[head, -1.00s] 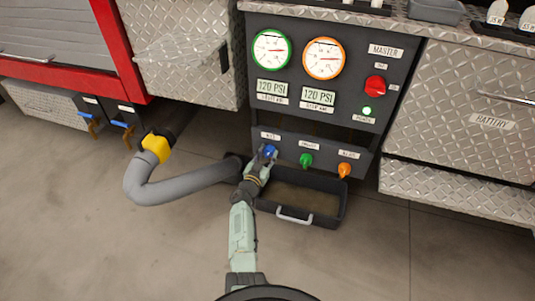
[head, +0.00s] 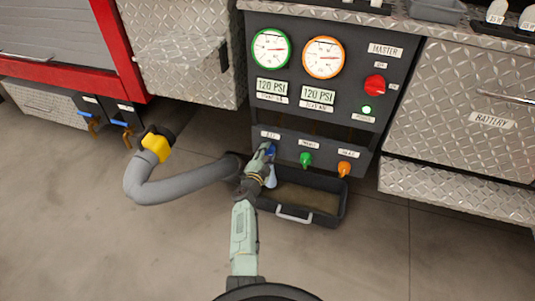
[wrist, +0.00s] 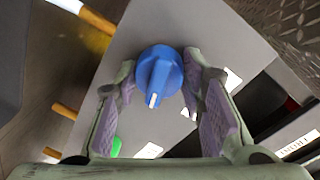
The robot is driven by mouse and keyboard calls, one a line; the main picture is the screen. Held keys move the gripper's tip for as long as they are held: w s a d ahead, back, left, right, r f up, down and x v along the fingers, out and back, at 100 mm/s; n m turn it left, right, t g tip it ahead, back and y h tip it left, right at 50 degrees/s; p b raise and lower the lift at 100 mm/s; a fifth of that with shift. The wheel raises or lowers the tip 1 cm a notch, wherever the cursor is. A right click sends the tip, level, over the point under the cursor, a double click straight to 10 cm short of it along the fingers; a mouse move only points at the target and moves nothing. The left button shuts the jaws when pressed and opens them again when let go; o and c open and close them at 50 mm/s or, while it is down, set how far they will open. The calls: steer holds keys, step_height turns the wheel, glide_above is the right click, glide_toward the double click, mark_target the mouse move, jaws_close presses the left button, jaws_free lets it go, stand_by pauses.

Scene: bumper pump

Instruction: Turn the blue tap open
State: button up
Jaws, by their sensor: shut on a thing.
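The blue tap (head: 271,150) is at the left of the lower panel, partly hidden by my gripper (head: 264,153) in the head view. In the wrist view the blue tap (wrist: 158,73) is a round knob with a raised grip and a white mark pointing down in the picture. My gripper (wrist: 162,72) is shut on it, with a purple-padded finger on each side. A pale blue streak (head: 271,180) like water shows just below the tap, over the tray.
A green tap (head: 305,159) and an orange tap (head: 344,169) sit to the right. A black tray (head: 335,208) lies below the panel. A grey hose (head: 190,187) with a yellow fitting (head: 156,147) lies left. Floor in front is clear.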

steer(key=shift+m, duration=1.6)
steer(key=shift+b, duration=0.3)
steer(key=o, duration=1.2)
steer(key=shift+c, duration=0.2)
